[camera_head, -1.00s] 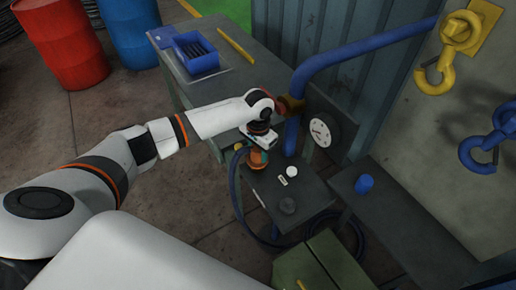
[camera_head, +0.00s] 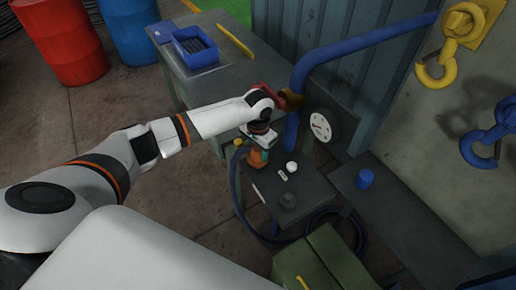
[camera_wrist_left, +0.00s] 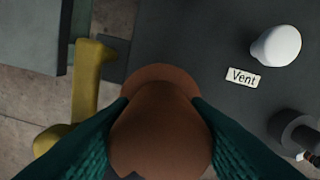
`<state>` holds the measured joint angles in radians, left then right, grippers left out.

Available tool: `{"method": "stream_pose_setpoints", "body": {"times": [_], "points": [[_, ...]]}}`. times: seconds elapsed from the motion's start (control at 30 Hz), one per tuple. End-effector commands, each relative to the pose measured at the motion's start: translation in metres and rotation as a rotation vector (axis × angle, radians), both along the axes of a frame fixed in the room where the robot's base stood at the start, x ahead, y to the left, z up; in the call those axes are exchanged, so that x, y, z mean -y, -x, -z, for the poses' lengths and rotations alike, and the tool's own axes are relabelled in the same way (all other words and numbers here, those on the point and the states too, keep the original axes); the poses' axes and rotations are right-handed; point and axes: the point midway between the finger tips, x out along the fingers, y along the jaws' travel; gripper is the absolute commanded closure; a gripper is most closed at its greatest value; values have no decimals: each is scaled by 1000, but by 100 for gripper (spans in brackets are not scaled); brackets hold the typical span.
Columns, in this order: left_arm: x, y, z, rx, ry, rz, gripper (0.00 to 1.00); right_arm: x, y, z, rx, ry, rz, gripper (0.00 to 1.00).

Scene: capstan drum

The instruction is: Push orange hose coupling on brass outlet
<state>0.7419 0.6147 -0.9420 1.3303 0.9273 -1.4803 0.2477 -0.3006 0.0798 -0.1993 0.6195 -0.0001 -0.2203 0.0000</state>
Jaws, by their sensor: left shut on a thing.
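My left gripper (camera_head: 258,150) reaches down over the small dark table. It is shut on the orange hose coupling (camera_head: 257,159). In the left wrist view the coupling (camera_wrist_left: 160,125) fills the space between the teal finger pads. A brass-coloured fitting (camera_head: 291,100) sits on the blue pipe, above and right of the gripper, apart from the coupling. A yellow bent fitting (camera_wrist_left: 92,75) lies left of the coupling in the left wrist view; I cannot tell whether it is the brass outlet. The coupling's lower end is hidden. My right gripper is not in view.
The small table (camera_head: 308,190) bears a white knob (camera_head: 291,167), a Vent label (camera_wrist_left: 242,78) and a dark knob (camera_head: 288,201). A blue hose (camera_head: 233,190) hangs at its left. A round gauge (camera_head: 321,127) stands behind. A green box (camera_head: 320,262) is in front.

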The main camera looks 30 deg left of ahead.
Motion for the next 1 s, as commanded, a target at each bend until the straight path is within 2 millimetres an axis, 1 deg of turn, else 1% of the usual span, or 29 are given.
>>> {"method": "stream_pose_setpoints", "body": {"times": [0.13,0.17,0.2,0.3,0.57,0.67,0.77,0.87,1.0], "points": [[0,0,4,1,0,0,87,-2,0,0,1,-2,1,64],[0,-1,3,2,1,0,53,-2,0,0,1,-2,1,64],[0,-1,3,2,1,0,46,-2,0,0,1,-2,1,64],[0,0,3,1,0,0,32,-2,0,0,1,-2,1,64],[0,0,3,0,0,0,32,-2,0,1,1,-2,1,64],[0,0,-2,2,2,0,32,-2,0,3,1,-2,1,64],[0,-1,-14,5,1,0,32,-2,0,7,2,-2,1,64],[0,-2,-34,7,1,1,32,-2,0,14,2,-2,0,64],[0,-2,-65,7,1,0,32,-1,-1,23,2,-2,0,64]]}}
